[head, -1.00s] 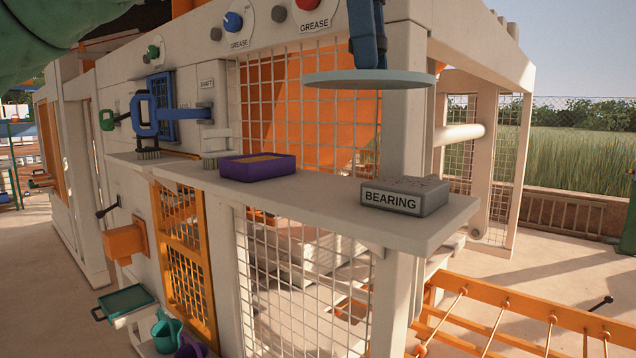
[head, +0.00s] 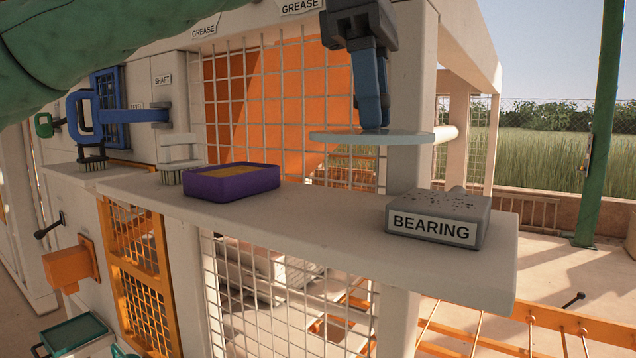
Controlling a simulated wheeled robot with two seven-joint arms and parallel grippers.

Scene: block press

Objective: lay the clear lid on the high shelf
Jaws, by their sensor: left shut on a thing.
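The clear lid (head: 335,136) is a thin, pale bluish disc, held roughly level in the air. My left gripper (head: 373,118) reaches down from the top of the head view and is shut on the lid at its upper side. The high shelf (head: 310,222) is the long pale ledge below it. The lid hangs above the shelf, apart from it, between a purple tray and a grey bearing block. My right gripper does not show.
On the shelf stand the purple tray (head: 230,190) with an orange inside and the grey block labelled BEARING (head: 437,228). A brush (head: 170,178) stands at its left end. Bare shelf lies between tray and block. A wire mesh (head: 270,110) rises behind.

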